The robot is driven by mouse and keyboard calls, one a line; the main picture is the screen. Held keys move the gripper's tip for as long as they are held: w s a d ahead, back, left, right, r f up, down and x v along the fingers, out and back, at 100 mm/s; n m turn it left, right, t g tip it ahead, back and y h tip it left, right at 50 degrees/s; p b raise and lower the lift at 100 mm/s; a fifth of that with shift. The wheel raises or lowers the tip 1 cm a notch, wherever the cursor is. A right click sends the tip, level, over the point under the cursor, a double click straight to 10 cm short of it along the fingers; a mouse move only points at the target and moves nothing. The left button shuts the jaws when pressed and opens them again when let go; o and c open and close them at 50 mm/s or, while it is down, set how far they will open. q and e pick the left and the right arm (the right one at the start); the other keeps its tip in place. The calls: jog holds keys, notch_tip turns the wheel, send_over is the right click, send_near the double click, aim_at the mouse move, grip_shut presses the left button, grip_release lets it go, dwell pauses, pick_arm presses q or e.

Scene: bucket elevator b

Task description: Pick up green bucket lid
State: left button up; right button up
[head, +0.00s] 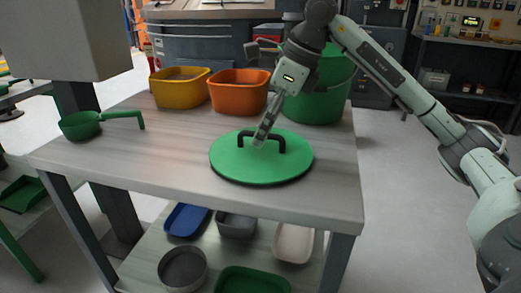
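The green bucket lid (262,168) lies flat on the grey table near its front right. It is round, with a dark arched handle (273,134) on top. My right gripper (262,138) reaches down from the upper right, with its fingertips at the left part of the handle. I cannot tell whether the fingers are closed around the handle or only beside it. The green bucket (322,104) stands behind the lid, partly hidden by my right arm. My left gripper is not in view.
A yellow tub (178,96) and an orange tub (239,101) stand at the back of the table (165,160). A green scoop (82,126) is at the left edge. Several trays and bowls sit on the shelf below. The table's front left is clear.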

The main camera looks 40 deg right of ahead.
jog(key=shift+x, duration=1.05)
grip_shut()
jog(key=shift+r, duration=0.15)
jog(key=r, duration=0.4)
jog(key=shift+w+a+r, duration=0.2)
jog(key=shift+a+r, duration=0.05)
jog(key=shift+r, duration=0.05)
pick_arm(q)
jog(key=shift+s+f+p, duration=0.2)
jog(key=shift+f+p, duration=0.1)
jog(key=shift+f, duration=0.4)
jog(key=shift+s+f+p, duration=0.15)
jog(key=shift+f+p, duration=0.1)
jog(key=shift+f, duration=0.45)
pick_arm(e)
jog(key=w+a+r, duration=0.6)
jog(key=a, duration=0.3)
jog(key=shift+w, duration=0.2)
